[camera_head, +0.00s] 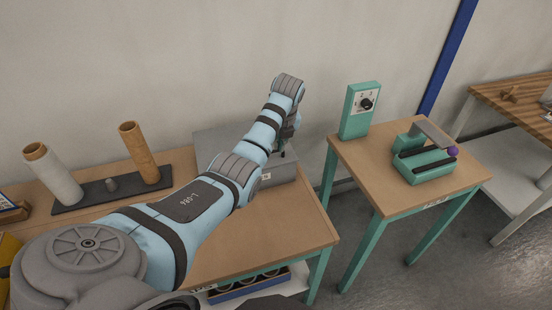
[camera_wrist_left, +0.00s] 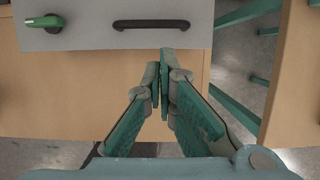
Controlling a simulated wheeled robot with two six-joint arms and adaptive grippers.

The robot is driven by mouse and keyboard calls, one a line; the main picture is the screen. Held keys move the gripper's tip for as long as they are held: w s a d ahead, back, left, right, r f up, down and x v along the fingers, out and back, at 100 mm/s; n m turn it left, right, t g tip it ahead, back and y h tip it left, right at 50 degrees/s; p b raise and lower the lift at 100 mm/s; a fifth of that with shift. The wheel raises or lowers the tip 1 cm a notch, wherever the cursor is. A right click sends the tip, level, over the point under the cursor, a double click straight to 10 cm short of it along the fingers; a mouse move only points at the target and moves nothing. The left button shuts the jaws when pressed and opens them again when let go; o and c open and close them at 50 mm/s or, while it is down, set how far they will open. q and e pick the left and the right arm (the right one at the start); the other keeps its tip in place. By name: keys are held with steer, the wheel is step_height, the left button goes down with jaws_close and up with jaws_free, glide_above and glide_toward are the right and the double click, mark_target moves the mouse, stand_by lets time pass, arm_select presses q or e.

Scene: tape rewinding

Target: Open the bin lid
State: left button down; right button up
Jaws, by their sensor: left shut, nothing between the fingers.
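The grey bin (camera_head: 213,140) stands at the back right of the left wooden table, partly hidden behind my left arm. In the left wrist view its grey surface (camera_wrist_left: 85,37) fills the top and appears closed. It carries a black bar handle (camera_wrist_left: 151,24) and, to the left, a green-levered latch (camera_wrist_left: 42,22). My left gripper (camera_wrist_left: 164,55) is shut and empty, its fingertips just below the handle in that view, apart from it. In the head view the left gripper (camera_head: 284,148) is at the bin's right part, partly hidden by my wrist. My right gripper is out of view.
A dark base (camera_head: 112,192) with two upright rolls, one pale (camera_head: 55,176) and one brown (camera_head: 145,153), stands left of the bin. A separate table (camera_head: 385,190) at right holds a green dial box (camera_head: 359,110) and a green device (camera_head: 424,163). A floor gap separates the tables.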

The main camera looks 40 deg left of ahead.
mark_target(274, 163)
arm_select(q)
steer(key=b+x, duration=0.4)
steer(key=x, duration=0.5)
steer(key=shift+f, duration=0.3)
